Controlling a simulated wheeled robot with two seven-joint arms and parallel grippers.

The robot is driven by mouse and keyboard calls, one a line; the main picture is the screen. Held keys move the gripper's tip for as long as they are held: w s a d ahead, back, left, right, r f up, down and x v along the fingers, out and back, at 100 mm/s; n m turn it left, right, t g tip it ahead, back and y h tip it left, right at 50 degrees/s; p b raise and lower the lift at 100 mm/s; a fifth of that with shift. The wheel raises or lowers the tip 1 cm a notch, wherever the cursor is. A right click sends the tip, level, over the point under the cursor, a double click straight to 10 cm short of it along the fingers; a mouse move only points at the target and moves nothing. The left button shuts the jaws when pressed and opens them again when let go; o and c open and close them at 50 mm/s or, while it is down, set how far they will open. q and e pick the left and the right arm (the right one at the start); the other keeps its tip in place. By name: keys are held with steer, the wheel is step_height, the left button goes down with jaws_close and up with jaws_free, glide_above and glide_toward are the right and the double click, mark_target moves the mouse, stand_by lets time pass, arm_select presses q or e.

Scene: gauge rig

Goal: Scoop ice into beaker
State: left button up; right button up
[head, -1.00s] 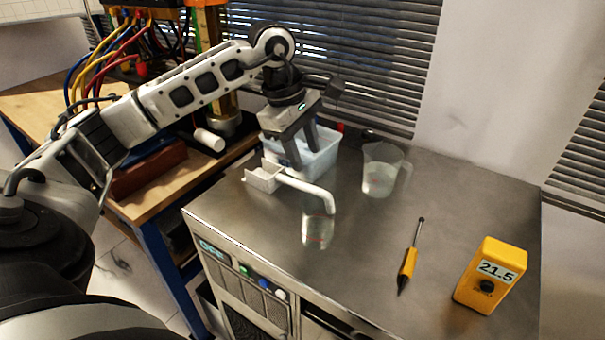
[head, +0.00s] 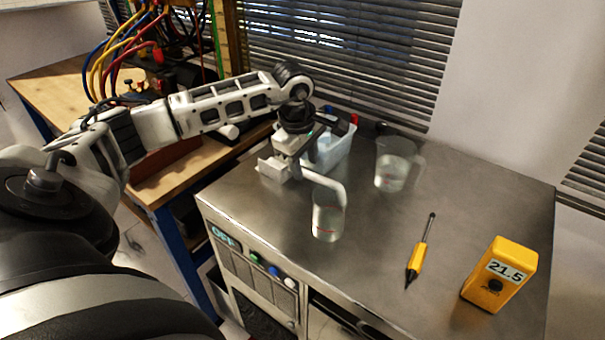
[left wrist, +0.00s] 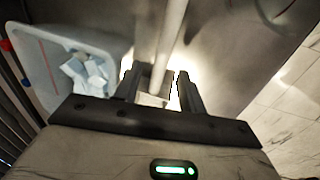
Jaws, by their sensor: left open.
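The white scoop (head: 327,182) lies at the left of the steel top, its handle reaching right to the clear beaker (head: 328,222); I cannot tell whether they touch. My left gripper (head: 290,168) is open, low over the scoop. In the left wrist view, the scoop's handle (left wrist: 172,40) runs up from between the open fingers (left wrist: 158,84), with nothing gripped. The beaker is upright with a red mark. The ice tub (head: 335,150) stands behind the gripper; pale ice cubes (left wrist: 85,73) show inside it in the left wrist view. My right gripper is not in view.
A clear jug (head: 396,166) of liquid stands right of the tub. A wooden bench (head: 60,85) with cables is at the left. The middle of the steel top is clear.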

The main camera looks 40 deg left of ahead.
mark_target(308, 172)
arm_select(q)
steer(key=f, duration=0.4)
steer(key=shift+w+d+p, duration=0.2)
steer(key=shift+w+p, duration=0.15)
steer(key=shift+w, duration=0.05)
jaws_close()
